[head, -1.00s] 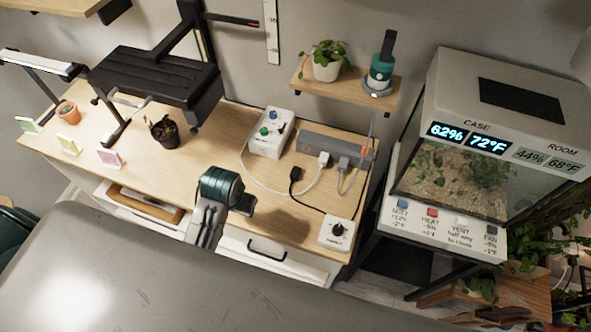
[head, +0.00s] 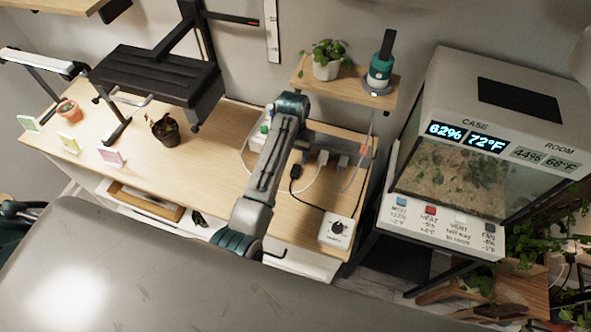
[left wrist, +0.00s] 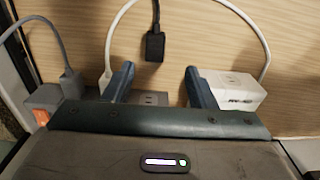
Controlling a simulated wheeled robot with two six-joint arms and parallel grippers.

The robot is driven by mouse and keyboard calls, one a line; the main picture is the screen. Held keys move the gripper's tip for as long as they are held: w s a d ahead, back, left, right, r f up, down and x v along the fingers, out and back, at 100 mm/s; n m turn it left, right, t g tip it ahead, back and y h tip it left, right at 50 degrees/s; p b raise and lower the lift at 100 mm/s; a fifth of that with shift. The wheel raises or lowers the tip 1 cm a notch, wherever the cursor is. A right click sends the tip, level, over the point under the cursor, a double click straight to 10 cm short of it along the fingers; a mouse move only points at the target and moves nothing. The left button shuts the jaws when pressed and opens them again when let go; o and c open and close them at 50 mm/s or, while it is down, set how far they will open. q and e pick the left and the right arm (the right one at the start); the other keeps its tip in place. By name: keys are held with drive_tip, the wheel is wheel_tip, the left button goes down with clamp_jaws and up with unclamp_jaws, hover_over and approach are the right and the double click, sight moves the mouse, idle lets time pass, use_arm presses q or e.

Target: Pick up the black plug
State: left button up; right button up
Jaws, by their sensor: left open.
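The black plug (head: 296,172) lies on the wooden desk in front of the grey power strip (head: 331,146), apart from it. Its black cord runs to the white dial box (head: 338,230). In the left wrist view the plug (left wrist: 153,46) lies just beyond the fingertips of my left gripper (left wrist: 158,70), roughly in line with the gap between them. That gripper is open and empty, over the power strip (left wrist: 152,98). My right gripper is not in view.
A white plug (head: 323,157) and a grey plug (head: 343,160) are at the strip, with cords nearby. A white box with knobs (head: 257,140) is partly behind my arm. A shelf (head: 347,97) hangs above.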

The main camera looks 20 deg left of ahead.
sight(295, 170)
use_arm(q)
wheel_tip(295, 170, down, 3)
drive_tip(key=shift+r, duration=0.15)
drive_tip(key=shift+d+f+p, duration=0.1)
drive_tip(key=shift+f+p, duration=0.15)
drive_tip(key=shift+p, duration=0.35)
drive_tip(key=f, duration=0.1)
drive_tip(key=f+p, duration=0.1)
drive_tip(key=f, duration=0.1)
drive_tip(key=shift+s+d+f+p, duration=0.15)
drive_tip(key=shift+s+d+p, duration=0.1)
drive_tip(key=shift+d+p, duration=0.05)
drive_tip(key=shift+f, duration=0.7)
drive_tip(key=c, duration=1.1)
drive_tip(key=shift+r, duration=0.1)
